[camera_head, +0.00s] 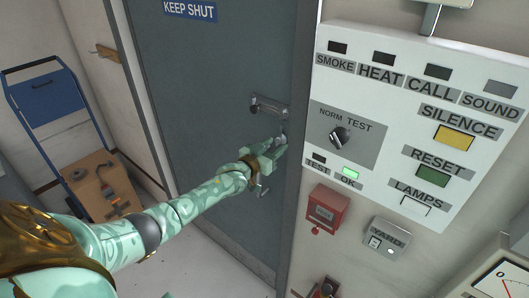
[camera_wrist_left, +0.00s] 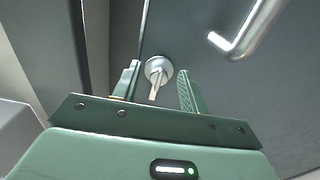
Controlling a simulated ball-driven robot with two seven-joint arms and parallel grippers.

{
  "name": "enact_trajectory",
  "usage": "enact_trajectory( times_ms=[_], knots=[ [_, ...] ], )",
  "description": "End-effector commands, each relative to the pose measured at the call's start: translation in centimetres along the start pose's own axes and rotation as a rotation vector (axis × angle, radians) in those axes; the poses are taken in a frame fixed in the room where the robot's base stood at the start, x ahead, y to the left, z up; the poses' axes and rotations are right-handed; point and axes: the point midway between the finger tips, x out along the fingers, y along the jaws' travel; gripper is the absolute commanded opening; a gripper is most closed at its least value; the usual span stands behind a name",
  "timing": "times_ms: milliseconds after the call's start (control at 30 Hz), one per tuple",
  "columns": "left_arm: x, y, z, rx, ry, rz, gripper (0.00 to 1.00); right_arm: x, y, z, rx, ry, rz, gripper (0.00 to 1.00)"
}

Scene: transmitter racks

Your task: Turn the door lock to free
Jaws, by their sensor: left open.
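The grey door (camera_head: 210,100) fills the middle of the head view. In the left wrist view, the door lock (camera_wrist_left: 157,68) is a round silver disc with a small turn piece (camera_wrist_left: 154,88) pointing down toward my gripper. My left gripper (camera_head: 279,151) is at the door's right edge in the head view, and seems to hide the lock there. In the wrist view, the left gripper (camera_wrist_left: 157,92) is open, with one finger on each side of the turn piece. No contact is clear. My right gripper is out of view.
A silver lever handle (camera_wrist_left: 240,32) stands out from the door near the lock. A metal fitting (camera_head: 268,106) is above my gripper. A white alarm panel (camera_head: 385,190) and a red call box (camera_head: 323,210) are to the right. A blue trolley (camera_head: 48,105) stands left.

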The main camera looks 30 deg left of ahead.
Motion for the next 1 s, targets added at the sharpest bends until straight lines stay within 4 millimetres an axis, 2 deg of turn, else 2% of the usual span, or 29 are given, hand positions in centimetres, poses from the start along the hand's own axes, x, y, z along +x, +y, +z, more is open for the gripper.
enact_trajectory(
  times_ms=[167,400,600,800,1000],
  knots=[
    [-2.8,0.0,-0.1,0.0,-0.003,0.0,0.43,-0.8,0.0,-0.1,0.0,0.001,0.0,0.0],
    [-9.5,0.0,0.2,-0.001,-0.005,0.0,0.43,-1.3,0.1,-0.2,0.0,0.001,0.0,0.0],
    [-13.8,0.0,0.1,0.001,-0.004,0.0,0.43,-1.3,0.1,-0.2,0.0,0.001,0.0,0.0],
    [-15.8,0.0,0.1,0.001,-0.003,0.0,0.43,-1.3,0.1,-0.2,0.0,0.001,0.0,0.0],
    [-16.0,0.0,0.0,0.001,-0.002,0.0,0.43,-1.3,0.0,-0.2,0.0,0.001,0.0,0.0]
  ],
)
